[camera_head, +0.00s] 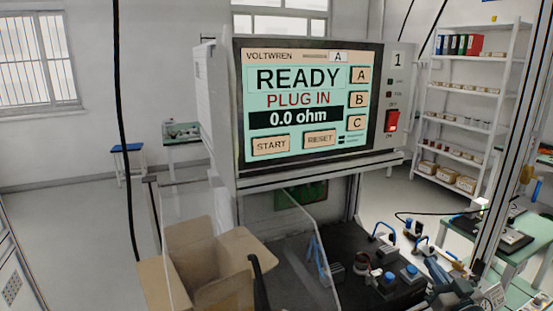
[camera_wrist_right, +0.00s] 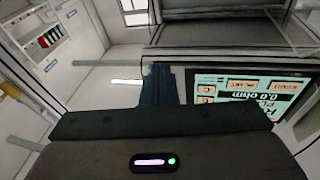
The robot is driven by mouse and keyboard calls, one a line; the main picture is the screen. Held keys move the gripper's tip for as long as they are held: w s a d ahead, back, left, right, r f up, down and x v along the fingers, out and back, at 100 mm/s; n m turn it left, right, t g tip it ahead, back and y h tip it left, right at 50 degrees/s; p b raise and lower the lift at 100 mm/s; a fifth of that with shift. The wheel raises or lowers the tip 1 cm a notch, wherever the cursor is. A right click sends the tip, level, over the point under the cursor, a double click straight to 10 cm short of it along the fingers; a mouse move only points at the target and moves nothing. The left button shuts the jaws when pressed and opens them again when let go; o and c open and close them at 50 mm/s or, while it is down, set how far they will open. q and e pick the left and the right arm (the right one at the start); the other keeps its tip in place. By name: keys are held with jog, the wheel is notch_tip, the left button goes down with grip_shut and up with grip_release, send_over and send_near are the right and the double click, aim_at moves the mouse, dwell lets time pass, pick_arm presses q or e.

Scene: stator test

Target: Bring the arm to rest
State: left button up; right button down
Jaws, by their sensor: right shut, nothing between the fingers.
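My right gripper (camera_head: 437,270) shows at the lower right of the head view, over the right part of the dark bench. In the right wrist view its dark blue fingers (camera_wrist_right: 158,82) are together with nothing between them. The tester screen (camera_head: 308,100) stands ahead and reads READY, PLUG IN, 0.0 ohm; it also shows upside down in the right wrist view (camera_wrist_right: 262,97). My left gripper is not in view.
The dark bench (camera_head: 290,250) carries a copper-coloured stator (camera_head: 362,262) and several blue-topped parts. A clear panel and an open cardboard box (camera_head: 205,262) are at the left. A green table (camera_head: 520,250) stands right. Shelves (camera_head: 465,110) are behind.

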jog(key=s+a+f+g+h, duration=0.1)
jog(key=s+a+f+g, duration=0.3)
jog(key=s+f, duration=0.35)
jog(key=s+a+f+g+h, duration=0.2)
jog(key=s+a+f+g, duration=0.15)
jog(key=s+f, duration=0.4)
jog(key=s+a+f+g, duration=0.2)
jog(key=s+f+g, duration=0.2)
jog(key=s, duration=0.6)
jog(key=s+a+f+g, duration=0.25)
jog(key=s+g, duration=0.25)
jog(key=s, duration=0.5)
jog(key=d+f+g, duration=0.1)
jog(key=d+f, duration=0.1)
jog(key=f, duration=1.3)
jog(key=d+f, duration=0.2)
jog(key=f, duration=1.3)
jog(key=s+d+f+g, duration=0.1)
jog(key=s+f, duration=1.7)
jog(key=f, duration=0.2)
jog(key=shift+s+f+h, duration=0.25)
jog(key=shift+s+h, duration=0.05)
jog(key=shift+s, duration=0.05)
